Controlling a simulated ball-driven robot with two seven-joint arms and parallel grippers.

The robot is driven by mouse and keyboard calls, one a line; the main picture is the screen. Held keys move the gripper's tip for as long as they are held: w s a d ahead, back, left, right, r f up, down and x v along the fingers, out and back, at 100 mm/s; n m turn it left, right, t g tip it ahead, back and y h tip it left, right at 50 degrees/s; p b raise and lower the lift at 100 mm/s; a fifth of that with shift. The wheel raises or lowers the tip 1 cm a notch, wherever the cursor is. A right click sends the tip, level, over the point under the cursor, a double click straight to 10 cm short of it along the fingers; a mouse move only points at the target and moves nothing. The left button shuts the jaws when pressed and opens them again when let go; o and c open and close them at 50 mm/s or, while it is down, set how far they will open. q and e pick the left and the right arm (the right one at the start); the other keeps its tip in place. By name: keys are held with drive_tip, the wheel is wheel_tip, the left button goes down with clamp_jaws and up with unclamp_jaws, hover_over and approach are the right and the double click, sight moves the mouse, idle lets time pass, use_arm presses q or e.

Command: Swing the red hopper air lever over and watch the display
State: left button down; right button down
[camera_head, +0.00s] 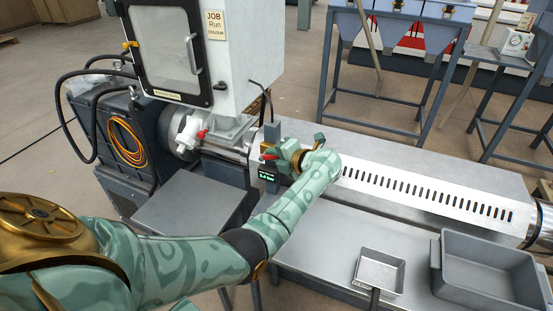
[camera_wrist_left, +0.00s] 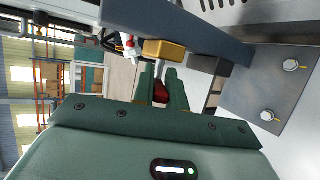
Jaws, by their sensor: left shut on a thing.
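My left gripper (camera_head: 277,150) is at the side of the extruder barrel, below and right of the hopper. It is shut on the red lever (camera_head: 268,157), whose red end shows just left of the fingers. In the left wrist view the red lever (camera_wrist_left: 160,92) lies between the two green fingers (camera_wrist_left: 160,78), below a brass-coloured block (camera_wrist_left: 165,50). The small dark display (camera_head: 267,176) is just below the lever, with lit green characters too small to read surely. The hopper (camera_head: 235,60) has a dark-framed window. My right gripper is out of view.
Another red handle (camera_head: 202,134) sits at the hopper's foot. A slotted barrel cover (camera_head: 430,195) runs right. A small metal tray (camera_head: 380,270) and a grey bin (camera_head: 485,270) stand on the front bench. A bare grey surface (camera_head: 190,205) lies left of my arm.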

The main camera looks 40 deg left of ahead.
use_arm(q)
drive_tip(key=shift+d+f+m+y+b, duration=0.15)
drive_tip(key=shift+f+m+y+b, duration=0.35)
drive_tip(key=shift+y+b, duration=0.7)
drive_tip(key=shift+d+f+m+y+b, duration=0.1)
drive_tip(key=shift+f+m+y+b, duration=0.35)
drive_tip(key=shift+y+b, duration=0.7)
drive_tip(key=shift+f, duration=0.1)
drive_tip(key=c, duration=1.4)
unclamp_jaws()
drive_tip(key=shift+c, duration=0.2)
